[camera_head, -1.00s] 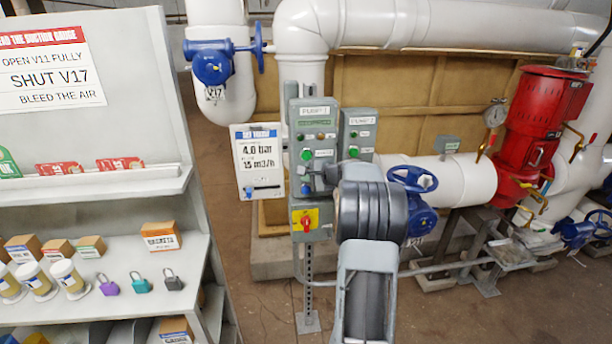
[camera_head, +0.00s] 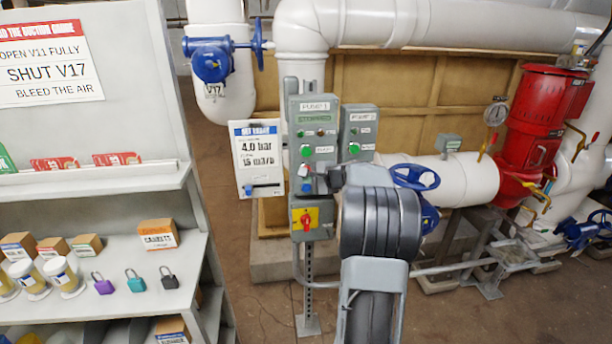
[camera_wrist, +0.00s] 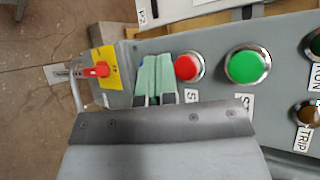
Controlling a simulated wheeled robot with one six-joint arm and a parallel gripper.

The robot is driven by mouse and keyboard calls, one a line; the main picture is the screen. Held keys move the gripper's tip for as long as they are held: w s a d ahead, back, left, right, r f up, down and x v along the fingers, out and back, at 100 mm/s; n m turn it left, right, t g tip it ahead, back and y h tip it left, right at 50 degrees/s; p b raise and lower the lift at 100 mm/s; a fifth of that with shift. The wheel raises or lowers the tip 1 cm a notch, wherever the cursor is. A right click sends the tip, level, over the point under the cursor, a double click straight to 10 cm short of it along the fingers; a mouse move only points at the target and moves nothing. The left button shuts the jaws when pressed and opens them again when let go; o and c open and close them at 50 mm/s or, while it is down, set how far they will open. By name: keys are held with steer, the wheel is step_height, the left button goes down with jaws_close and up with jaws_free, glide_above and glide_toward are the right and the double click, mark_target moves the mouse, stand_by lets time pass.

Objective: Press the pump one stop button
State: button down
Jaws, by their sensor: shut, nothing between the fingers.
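The pump 1 control box (camera_head: 314,120) is a grey upright panel on a post. In the wrist view it lies sideways, with a red button (camera_wrist: 188,67) marked by a label starting "ST", partly covered by my gripper. A larger green button (camera_wrist: 247,64) sits to its right. My gripper (camera_wrist: 155,60) has green fingers, held together and empty. Its tips show just left of the red button in the wrist view; whether they touch the panel cannot be told. In the head view my arm hides most of the gripper.
A red rotary switch on a yellow plate (camera_wrist: 105,72) is left of my fingers. The pump 2 box (camera_head: 357,133) stands right of pump 1's. A "set" card (camera_head: 256,160) hangs to the left. A grey shelf (camera_head: 95,215) with padlocks and boxes fills the left side.

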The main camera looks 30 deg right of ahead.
steer(key=shift+s+a+b, duration=0.35)
steer(key=shift+s+b, duration=0.05)
steer(key=shift+s, duration=0.35)
steer(key=shift+s+a+b, duration=0.35)
steer(key=shift+s, duration=0.35)
steer(key=s+a+f+n+g, duration=0.3)
steer(key=s+f, duration=0.1)
steer(key=f, duration=0.2)
steer(key=s+a+f+n+g+h, duration=0.1)
steer(key=s+a+n+g, duration=0.2)
steer(key=s+a+n, duration=0.5)
steer(key=s+a+f+n+g+h, duration=0.1)
steer(key=s+a+n+g+h, duration=0.1)
steer(key=s+a+n, duration=0.6)
steer(key=s+a, duration=0.3)
steer(key=a, duration=0.4)
steer(key=shift+g, duration=0.4)
